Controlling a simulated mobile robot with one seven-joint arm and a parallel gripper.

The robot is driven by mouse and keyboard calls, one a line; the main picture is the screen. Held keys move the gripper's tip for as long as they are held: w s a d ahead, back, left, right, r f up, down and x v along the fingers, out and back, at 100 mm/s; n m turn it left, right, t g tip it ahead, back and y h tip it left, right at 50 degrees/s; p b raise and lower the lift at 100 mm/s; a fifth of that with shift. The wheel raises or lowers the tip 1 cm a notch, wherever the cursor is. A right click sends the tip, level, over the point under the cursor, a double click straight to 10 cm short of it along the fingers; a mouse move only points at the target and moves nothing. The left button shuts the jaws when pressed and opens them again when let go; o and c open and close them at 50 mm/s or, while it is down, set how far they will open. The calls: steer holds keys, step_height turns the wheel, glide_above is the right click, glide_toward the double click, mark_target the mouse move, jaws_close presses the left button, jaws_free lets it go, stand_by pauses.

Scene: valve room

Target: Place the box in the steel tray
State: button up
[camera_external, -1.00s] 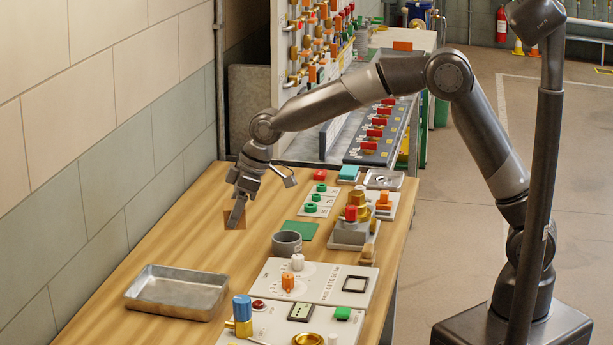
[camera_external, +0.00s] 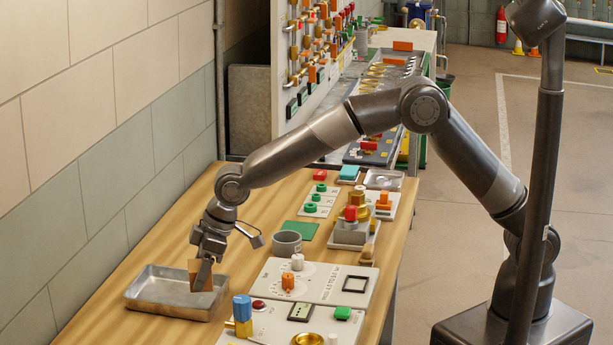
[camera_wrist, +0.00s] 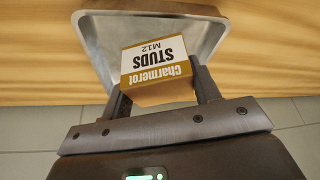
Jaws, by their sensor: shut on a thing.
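The box (camera_wrist: 157,64) is a small brown and white carton with "Charmerol STUDS M12" printed on it. In the wrist view it sits between the two fingers of my gripper (camera_wrist: 160,92), which is shut on it. In the external view my gripper (camera_external: 204,275) holds the box (camera_external: 194,268) over the right part of the steel tray (camera_external: 160,302). The tray is a shallow rectangular metal pan on the wooden table. In the wrist view the tray (camera_wrist: 93,52) lies behind and below the box. I cannot tell whether the box touches the tray floor.
A grey cup (camera_external: 287,243) and a light panel with knobs (camera_external: 325,281) stand right of the tray. A blue and yellow fitting (camera_external: 242,312) is close to its lower right. The wall is on the left. Bare wood (camera_external: 150,250) lies behind the tray.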

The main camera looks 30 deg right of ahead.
steer(key=shift+f, duration=2)
steer(key=shift+f, duration=0.1)
steer(key=o, duration=1)
steer(key=shift+o, duration=0.2)
steer(key=v, duration=1.2)
steer(key=shift+d, duration=0.1)
